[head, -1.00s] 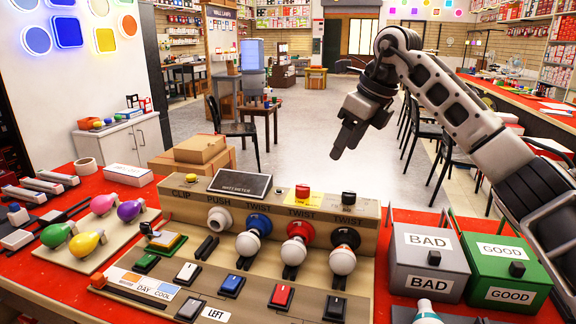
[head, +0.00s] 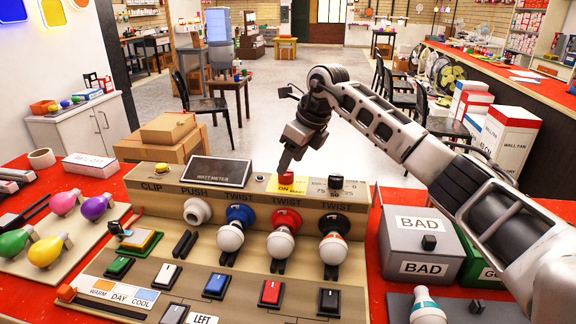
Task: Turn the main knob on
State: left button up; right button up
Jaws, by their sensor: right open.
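The main knob (head: 286,179) is red and sits on a yellow plate marked "ON" on top of the beige lamp test panel (head: 155,197). My right gripper (head: 287,165) points down, with its fingertips right at the knob and partly covering it. I cannot tell whether the fingers touch the knob or stand around it. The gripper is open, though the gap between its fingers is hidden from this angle. My left gripper is out of view.
A wattmeter (head: 217,171) is left of the knob and a small black dial (head: 336,181) right of it. White bulbs hang in sockets below, above several rocker switches. A grey "BAD" box (head: 393,243) stands right of the panel. Cardboard boxes (head: 157,151) stand behind.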

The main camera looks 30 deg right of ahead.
aim_at(288, 171)
jog(key=shift+x, duration=1.65)
jog(key=c, duration=1)
